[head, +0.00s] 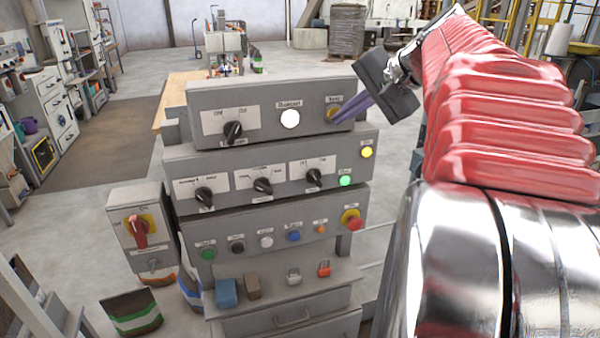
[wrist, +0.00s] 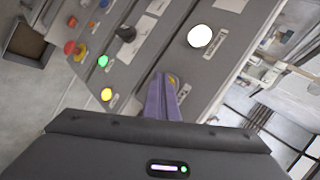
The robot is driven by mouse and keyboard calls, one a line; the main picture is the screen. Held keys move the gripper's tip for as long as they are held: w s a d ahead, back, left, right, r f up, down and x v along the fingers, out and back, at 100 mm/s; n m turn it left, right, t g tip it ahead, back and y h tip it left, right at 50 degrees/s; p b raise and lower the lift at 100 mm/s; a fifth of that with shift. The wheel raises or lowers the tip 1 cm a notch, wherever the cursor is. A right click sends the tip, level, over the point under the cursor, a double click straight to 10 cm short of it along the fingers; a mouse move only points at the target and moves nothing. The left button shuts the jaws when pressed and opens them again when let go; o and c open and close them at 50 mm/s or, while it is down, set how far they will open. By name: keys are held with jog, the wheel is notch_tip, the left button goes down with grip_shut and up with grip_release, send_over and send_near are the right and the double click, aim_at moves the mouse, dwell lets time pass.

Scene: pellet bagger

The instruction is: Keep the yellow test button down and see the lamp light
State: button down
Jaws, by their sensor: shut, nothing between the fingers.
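The yellow test button (head: 331,112) sits at the right end of the top panel, under a small label. In the wrist view only a yellow edge of the button (wrist: 173,80) shows beside the fingertips. My gripper (head: 338,119) is shut and empty, its purple fingers slanting down to the button. The fingertips (wrist: 164,76) appear to touch it; how far it is pressed is hidden. The round lamp (head: 290,119) left of the button is bright white and looks lit. It is also bright white in the wrist view (wrist: 200,36).
The top panel also has a black rotary switch (head: 233,128). Below are a yellow light (head: 367,152), a green light (head: 345,181), and a red emergency stop (head: 354,222). A red-handled switch box (head: 138,231) stands left. Padlocks and blocks lie on the lower shelf (head: 270,288).

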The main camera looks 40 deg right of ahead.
jog(key=shift+s+a, duration=0.25)
jog(key=shift+s, duration=0.55)
jog(key=shift+s, duration=0.1)
jog(key=s, duration=0.2)
jog(key=s+a, duration=0.1)
jog(key=s, duration=0.1)
jog(key=shift+s+a, duration=0.2)
jog(key=shift+s, duration=0.1)
dwell(0.3)
